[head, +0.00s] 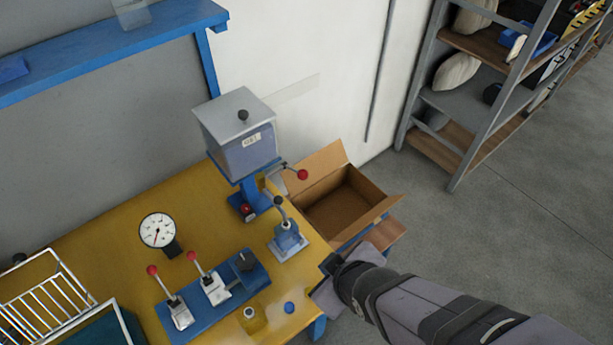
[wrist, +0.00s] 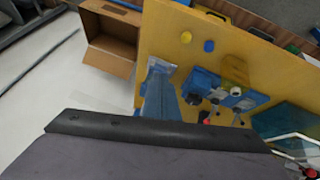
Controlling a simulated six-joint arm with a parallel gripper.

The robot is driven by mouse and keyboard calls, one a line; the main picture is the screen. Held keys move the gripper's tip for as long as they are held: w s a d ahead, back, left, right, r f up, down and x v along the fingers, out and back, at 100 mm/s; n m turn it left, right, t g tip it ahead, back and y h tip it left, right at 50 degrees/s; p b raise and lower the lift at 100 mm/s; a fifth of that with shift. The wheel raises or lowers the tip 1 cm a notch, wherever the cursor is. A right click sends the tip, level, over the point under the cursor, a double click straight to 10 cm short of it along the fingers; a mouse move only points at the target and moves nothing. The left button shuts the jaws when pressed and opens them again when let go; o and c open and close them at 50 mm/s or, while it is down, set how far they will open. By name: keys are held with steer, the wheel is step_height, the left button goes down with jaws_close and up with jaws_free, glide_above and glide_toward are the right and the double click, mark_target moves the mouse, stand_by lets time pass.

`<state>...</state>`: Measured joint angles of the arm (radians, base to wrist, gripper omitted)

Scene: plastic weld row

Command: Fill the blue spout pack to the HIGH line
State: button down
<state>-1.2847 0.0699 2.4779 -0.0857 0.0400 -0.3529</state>
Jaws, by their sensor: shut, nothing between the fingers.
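I cannot make out the blue spout pack or its HIGH line for certain. A small round blue piece (head: 289,307) lies at the front of the yellow table; it also shows in the wrist view (wrist: 209,46). The filling machine has a grey hopper (head: 240,140) on a blue stand, with a red-knobbed lever (head: 302,174) on its right. The space under its outlet is partly hidden. My gripper (head: 325,284) is beside the table's right edge, shut and empty, apart from the machine. Its fingertips are hard to see in the wrist view.
A small blue press (head: 287,240) stands at the table's right corner. A gauge (head: 157,230) and a blue fixture with red-knobbed levers (head: 213,285) stand left of it. A wire rack (head: 45,300) is far left. An open carton (head: 345,205) sits beyond the table.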

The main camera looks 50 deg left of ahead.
steer(key=w+a+r+n+t+y, duration=0.1)
steer(key=a+r+n+y, duration=0.5)
steer(key=a+r, duration=0.4)
steer(key=shift+w+r+n+y, duration=0.15)
steer(key=shift+r+n+y, duration=0.15)
steer(key=shift+r+n, duration=0.45)
steer(key=shift+a+f, duration=0.1)
steer(key=p, duration=0.6)
glide_toward(294, 170)
steer(key=shift+a, duration=1.75)
steer(key=shift+s+f, duration=0.1)
steer(key=shift+s, duration=0.35)
steer(key=shift+f+b, duration=0.15)
steer(key=shift+b, duration=0.3)
